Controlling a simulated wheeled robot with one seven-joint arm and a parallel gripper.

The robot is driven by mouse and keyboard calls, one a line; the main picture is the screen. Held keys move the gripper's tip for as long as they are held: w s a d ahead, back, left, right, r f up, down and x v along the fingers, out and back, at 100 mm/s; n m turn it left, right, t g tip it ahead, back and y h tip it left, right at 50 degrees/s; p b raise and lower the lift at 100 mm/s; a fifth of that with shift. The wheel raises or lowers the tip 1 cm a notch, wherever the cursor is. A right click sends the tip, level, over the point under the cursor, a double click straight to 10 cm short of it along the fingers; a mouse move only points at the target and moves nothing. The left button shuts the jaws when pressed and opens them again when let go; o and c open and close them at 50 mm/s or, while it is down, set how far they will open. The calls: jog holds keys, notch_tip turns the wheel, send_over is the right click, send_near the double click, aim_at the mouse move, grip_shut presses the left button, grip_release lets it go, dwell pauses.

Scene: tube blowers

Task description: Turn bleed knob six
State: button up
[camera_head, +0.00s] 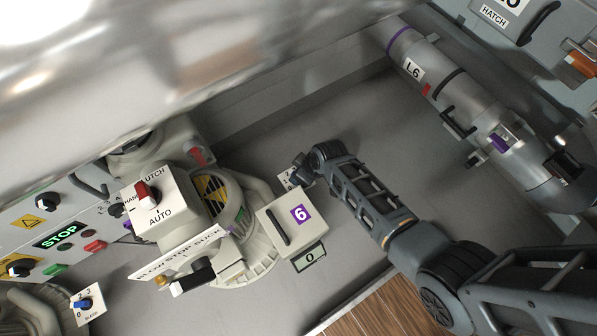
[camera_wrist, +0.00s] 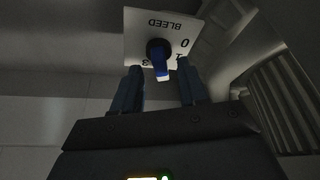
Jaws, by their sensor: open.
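The bleed plate (camera_wrist: 143,28) is white, marked BLEED with numbers, and appears upside down in the wrist view. Its black bleed knob with a blue pointer (camera_wrist: 160,66) sits between the numbers. My gripper (camera_wrist: 160,78) is open, with one dark finger on each side of the blue pointer's lower end; I cannot tell whether either touches it. In the head view my gripper (camera_head: 299,164) is at the small plate (camera_head: 287,181) behind the box labelled 6 (camera_head: 272,222). The gripper and arm hide most of that plate and its knob.
The blower unit (camera_head: 246,262) with a HAND/CLUTCH/AUTO box (camera_head: 160,204) stands left of my gripper. Another bleed plate (camera_head: 92,302) is at lower left. A tube marked L6 (camera_head: 440,85) lies at upper right. Grey floor is clear between.

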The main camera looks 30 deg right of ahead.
jog(key=p+v, duration=0.2)
jog(key=v, duration=0.4)
jog(key=shift+p, duration=0.3)
jog(key=shift+s, duration=0.15)
